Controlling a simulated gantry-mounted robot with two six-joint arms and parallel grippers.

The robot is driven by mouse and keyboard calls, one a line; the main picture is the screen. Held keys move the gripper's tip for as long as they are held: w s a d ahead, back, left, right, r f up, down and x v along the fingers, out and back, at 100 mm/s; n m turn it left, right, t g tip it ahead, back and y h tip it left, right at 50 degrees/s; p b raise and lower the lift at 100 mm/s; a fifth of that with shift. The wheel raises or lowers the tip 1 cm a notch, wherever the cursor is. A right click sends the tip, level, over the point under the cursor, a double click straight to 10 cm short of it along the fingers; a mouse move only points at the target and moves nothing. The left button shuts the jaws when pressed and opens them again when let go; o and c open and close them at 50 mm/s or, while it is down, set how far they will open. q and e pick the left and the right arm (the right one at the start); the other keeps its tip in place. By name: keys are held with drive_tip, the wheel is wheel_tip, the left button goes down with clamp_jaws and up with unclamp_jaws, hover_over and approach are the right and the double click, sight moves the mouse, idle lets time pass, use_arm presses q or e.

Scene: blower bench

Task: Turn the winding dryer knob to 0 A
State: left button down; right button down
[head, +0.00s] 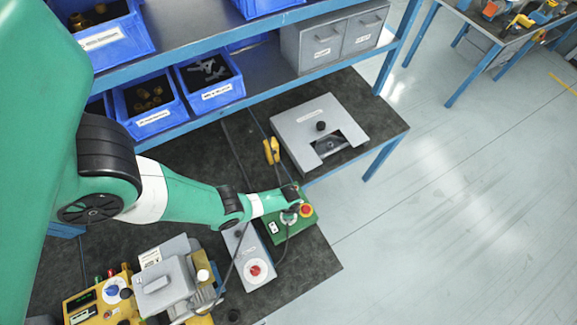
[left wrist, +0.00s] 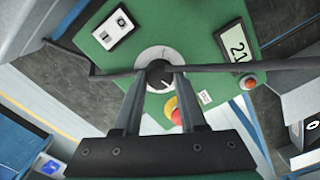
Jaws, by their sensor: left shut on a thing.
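The winding dryer is a green box (head: 273,233) on the bench, at the end of my left arm in the head view. In the left wrist view its green panel (left wrist: 196,22) carries a white dial (left wrist: 152,54) with a black knob (left wrist: 160,74) in the middle. My left gripper (left wrist: 158,80) is shut on this knob, with one finger on each side. The fingers partly hide the knob and dial, so I cannot read the setting surely. A display (left wrist: 236,44) on the panel shows digits that look like 2.1. My right gripper is not in view.
A red and yellow stop button (head: 306,210) sits close beside the dial. A dark cable (left wrist: 215,67) crosses the panel in the wrist view.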

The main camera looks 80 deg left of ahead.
use_arm(q)
drive_tip(key=n, duration=2.9)
drive_tip(key=shift+n, duration=0.3)
drive_tip(key=n, duration=0.4)
drive_tip(key=shift+n, duration=2.8)
